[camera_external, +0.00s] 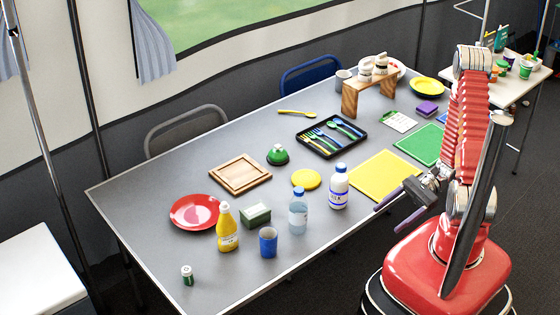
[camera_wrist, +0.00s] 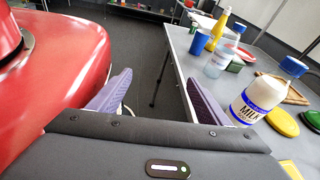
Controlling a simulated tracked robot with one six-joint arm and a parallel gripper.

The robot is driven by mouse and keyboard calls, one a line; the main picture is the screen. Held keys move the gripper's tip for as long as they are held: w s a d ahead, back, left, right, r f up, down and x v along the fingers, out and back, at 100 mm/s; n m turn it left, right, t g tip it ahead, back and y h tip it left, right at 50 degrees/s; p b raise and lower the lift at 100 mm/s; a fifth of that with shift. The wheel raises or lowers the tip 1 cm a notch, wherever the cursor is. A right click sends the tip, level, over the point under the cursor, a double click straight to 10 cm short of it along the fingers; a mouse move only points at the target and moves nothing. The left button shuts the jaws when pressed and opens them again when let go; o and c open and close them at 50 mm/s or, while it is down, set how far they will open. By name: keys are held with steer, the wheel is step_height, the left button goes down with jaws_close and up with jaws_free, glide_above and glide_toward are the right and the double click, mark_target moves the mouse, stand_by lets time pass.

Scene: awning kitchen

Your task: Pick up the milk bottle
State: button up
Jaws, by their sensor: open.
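The milk bottle (camera_external: 339,187) is white with a blue cap and a blue label band. It stands upright on the grey table (camera_external: 140,205), near the front edge. In the wrist view the milk bottle (camera_wrist: 258,100) is at the right, beyond the right finger, with "MILK" readable on it. My gripper (camera_external: 389,214) is open and empty, with purple finger pads. It is just off the table's front edge, to the right of the bottle and apart from it. In the wrist view my gripper (camera_wrist: 155,95) has its fingers spread, with only floor between them.
A clear water bottle (camera_external: 298,211) stands left of the milk bottle, with a blue cup (camera_external: 268,242) and yellow bottle (camera_external: 227,228) further left. A yellow mat (camera_external: 378,176) lies to its right. A yellow disc (camera_external: 306,179) and cutlery tray (camera_external: 332,136) lie behind it.

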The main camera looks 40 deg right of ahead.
mark_target(339, 187)
steer(key=w+d+m+t+h, duration=0.1)
steer(key=w+d+m+t, duration=0.1)
steer(key=w+m+t, duration=0.1)
steer(key=w+d+f+m+t+h, duration=0.1)
steer(key=w+d+m+t, duration=0.1)
steer(key=w+m+t, duration=0.1)
steer(key=w+d+f+m+t+h, duration=0.1)
steer(key=w+d+m+t, duration=0.1)
steer(key=w+m+t, duration=0.2)
steer(key=shift+w+d+f+t+h, duration=0.1)
steer(key=shift+w+t+h, duration=0.2)
steer(key=shift+t, duration=0.8)
steer(key=shift+w+d+r, duration=0.1)
steer(key=shift+d+r, duration=0.05)
steer(key=shift+r, duration=0.05)
steer(key=shift+w, duration=0.1)
steer(key=shift+x, duration=4.25)
steer(key=shift+x, duration=2.6)
